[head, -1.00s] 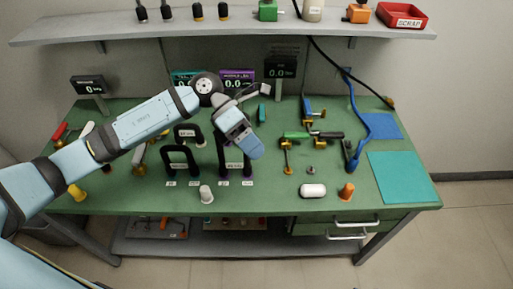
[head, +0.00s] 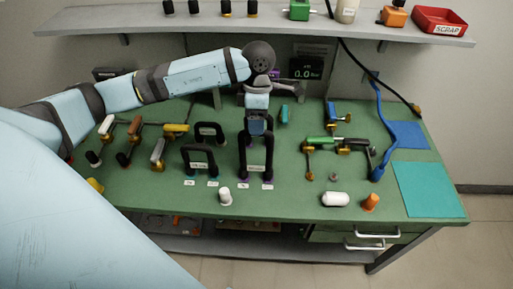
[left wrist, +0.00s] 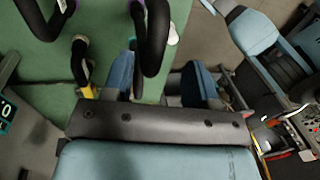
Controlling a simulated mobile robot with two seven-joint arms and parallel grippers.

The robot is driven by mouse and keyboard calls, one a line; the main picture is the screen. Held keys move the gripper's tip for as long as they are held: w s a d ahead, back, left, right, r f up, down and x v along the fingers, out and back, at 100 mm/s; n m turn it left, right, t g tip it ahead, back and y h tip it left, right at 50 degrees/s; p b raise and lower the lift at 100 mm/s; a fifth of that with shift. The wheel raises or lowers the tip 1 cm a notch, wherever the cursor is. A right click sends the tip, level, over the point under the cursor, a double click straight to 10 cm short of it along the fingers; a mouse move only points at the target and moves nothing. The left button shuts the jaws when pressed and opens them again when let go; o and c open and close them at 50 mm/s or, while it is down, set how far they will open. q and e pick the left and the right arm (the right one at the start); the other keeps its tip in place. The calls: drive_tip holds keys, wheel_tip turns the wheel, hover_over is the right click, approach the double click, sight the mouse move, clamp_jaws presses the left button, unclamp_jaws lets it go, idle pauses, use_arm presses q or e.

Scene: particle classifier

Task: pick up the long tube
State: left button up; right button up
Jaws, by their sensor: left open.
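The tallest black inverted-U tube (head: 269,158), which I take to be the long tube, stands upright on the green bench with a pale label across it. Its top is partly hidden behind my left gripper (head: 256,124), which points down over it. In the left wrist view, the gripper (left wrist: 160,76) is open. A black tube bend (left wrist: 154,58) shows between the blue fingers, closer to the left one. I cannot tell whether it touches. My right gripper is not in view.
Shorter black U tubes (head: 185,160) stand just left. A white knob (head: 225,195) is in front, with a white capsule (head: 335,199) and orange piece (head: 370,202) to the right. Valve handles stand on both sides. A shelf (head: 270,28) overhangs the back.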

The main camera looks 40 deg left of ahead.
use_arm(q)
drive_tip(key=shift+s+d+f+p, duration=0.15)
drive_tip(key=shift+f+p, duration=0.25)
drive_tip(key=shift+f, duration=1.1)
drive_tip(key=shift+s+d+f+p, duration=0.15)
drive_tip(key=shift+f+p, duration=0.2)
drive_tip(key=shift+f, duration=1.15)
drive_tip(key=shift+w, duration=0.15)
clamp_jaws()
